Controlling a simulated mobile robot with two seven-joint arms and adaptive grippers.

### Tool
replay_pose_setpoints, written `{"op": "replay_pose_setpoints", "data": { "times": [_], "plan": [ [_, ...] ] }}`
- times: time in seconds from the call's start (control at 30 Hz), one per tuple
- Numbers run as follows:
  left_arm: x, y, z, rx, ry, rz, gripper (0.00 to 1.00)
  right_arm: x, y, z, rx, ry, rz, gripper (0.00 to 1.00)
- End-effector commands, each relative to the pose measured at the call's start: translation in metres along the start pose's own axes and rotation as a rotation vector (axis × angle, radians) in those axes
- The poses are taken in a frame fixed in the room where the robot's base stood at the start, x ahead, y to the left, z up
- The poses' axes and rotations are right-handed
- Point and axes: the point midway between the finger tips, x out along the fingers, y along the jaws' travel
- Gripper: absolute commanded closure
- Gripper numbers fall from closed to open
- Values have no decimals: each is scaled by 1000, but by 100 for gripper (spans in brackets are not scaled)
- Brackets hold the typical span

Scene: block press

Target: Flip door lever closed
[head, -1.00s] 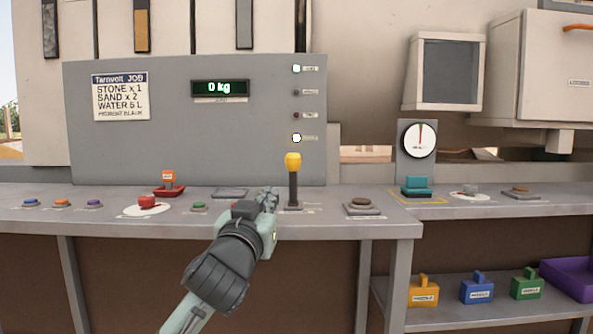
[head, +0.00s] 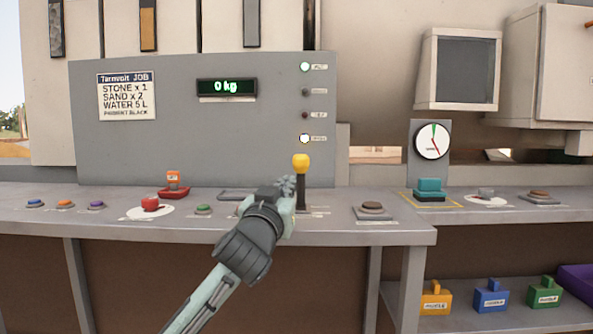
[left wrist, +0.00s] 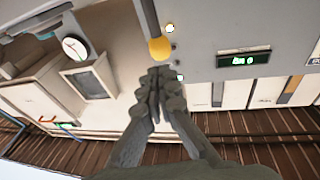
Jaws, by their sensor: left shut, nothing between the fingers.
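The lever (head: 301,165) stands upright on the console, a dark stem with a yellow knob. No label reading it as the door lever is legible. My left gripper (head: 287,186) is shut and empty, just left of the lever's stem and below its knob. In the left wrist view the shut fingertips (left wrist: 160,76) are close to the yellow knob (left wrist: 160,48). I cannot tell whether they touch the lever. My right gripper is not in view.
The grey console (head: 330,228) carries several buttons, a red dial (head: 150,204) left of my arm and a brown button (head: 372,208) right of the lever. A display panel (head: 226,88) reads 0 kg. A round gauge (head: 432,141) stands farther right.

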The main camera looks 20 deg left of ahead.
Motion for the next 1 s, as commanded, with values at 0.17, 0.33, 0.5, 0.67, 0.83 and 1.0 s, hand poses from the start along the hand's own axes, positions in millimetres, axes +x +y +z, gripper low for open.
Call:
{"op": "replay_pose_setpoints", "data": {
  "times": [0.17, 0.33, 0.5, 0.67, 0.83, 1.0],
  "plan": [
    [41, -1, -1, 2, 1, -2, 100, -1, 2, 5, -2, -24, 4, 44],
    [69, 0, -1, 2, 1, -1, 100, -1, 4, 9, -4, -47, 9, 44],
    [85, 0, 0, 0, 0, 0, 100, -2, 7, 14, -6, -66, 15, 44],
    [90, 0, 0, 0, 1, 1, 100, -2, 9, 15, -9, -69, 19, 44],
    [90, 0, 0, 0, 1, 1, 100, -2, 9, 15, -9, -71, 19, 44],
    [90, 0, -1, -1, -2, 1, 100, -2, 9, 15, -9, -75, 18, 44]
  ]
}}
